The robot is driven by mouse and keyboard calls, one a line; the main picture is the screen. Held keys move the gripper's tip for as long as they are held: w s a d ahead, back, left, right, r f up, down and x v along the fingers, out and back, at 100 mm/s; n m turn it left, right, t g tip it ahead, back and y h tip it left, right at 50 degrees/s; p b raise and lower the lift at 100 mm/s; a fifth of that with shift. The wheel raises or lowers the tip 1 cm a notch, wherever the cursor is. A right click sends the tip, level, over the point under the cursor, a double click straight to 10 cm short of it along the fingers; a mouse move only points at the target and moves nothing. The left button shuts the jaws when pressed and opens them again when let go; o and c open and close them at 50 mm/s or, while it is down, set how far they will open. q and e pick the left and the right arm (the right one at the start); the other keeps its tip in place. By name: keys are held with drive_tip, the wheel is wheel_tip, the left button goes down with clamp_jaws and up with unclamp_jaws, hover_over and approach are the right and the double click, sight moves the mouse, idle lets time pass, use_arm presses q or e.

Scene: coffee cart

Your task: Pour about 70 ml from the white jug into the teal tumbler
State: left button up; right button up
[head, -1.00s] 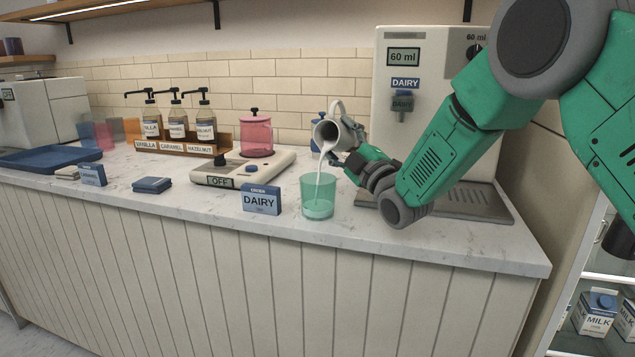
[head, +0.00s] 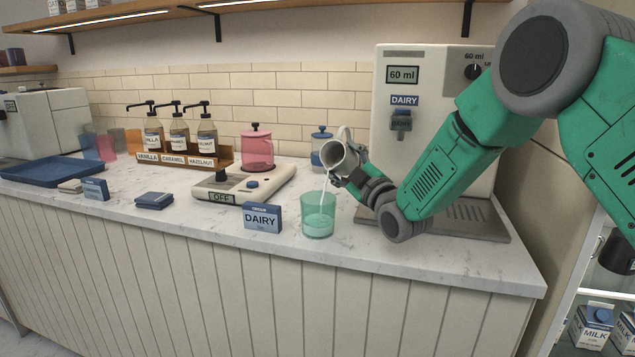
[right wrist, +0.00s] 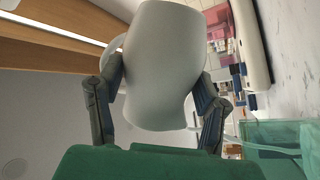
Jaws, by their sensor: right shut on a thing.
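The white jug (head: 340,154) is tilted to the left above the teal tumbler (head: 318,216) in the head view. A thin white stream runs from its lip into the tumbler, which stands upright near the counter's front edge with white liquid in its lower part. My right gripper (head: 345,178) is shut on the jug. In the right wrist view the jug (right wrist: 165,65) sits between both fingers, and the tumbler (right wrist: 270,145) shows at the lower right with the stream. My left gripper is not in view.
A blue DAIRY box (head: 262,217) stands just left of the tumbler. The dispenser (head: 425,130) reading 60 ml stands behind my right arm. A scale (head: 245,183) reading OFF, syrup bottles (head: 180,135), a pink canister (head: 257,149) and a blue tray (head: 52,171) lie further left.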

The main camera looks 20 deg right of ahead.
drive_tip(key=shift+s+d+r+m+h, duration=0.15)
drive_tip(key=shift+r+m+h, duration=0.15)
drive_tip(key=shift+r, duration=0.15)
drive_tip(key=shift+p, duration=0.3)
drive_tip(key=shift+a+m+g+p, duration=0.25)
drive_tip(key=shift+m+g+p, duration=0.25)
drive_tip(key=shift+m+p, duration=0.4)
drive_tip(key=shift+f+m+h+p, duration=0.3)
drive_tip(key=shift+m+h+p, duration=0.1)
drive_tip(key=shift+m+p, duration=0.2)
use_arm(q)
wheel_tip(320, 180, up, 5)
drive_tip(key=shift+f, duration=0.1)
use_arm(e)
drive_tip(key=shift+d+f+g, duration=0.1)
drive_tip(key=shift+f+g, duration=0.2)
drive_tip(key=shift+f, duration=0.05)
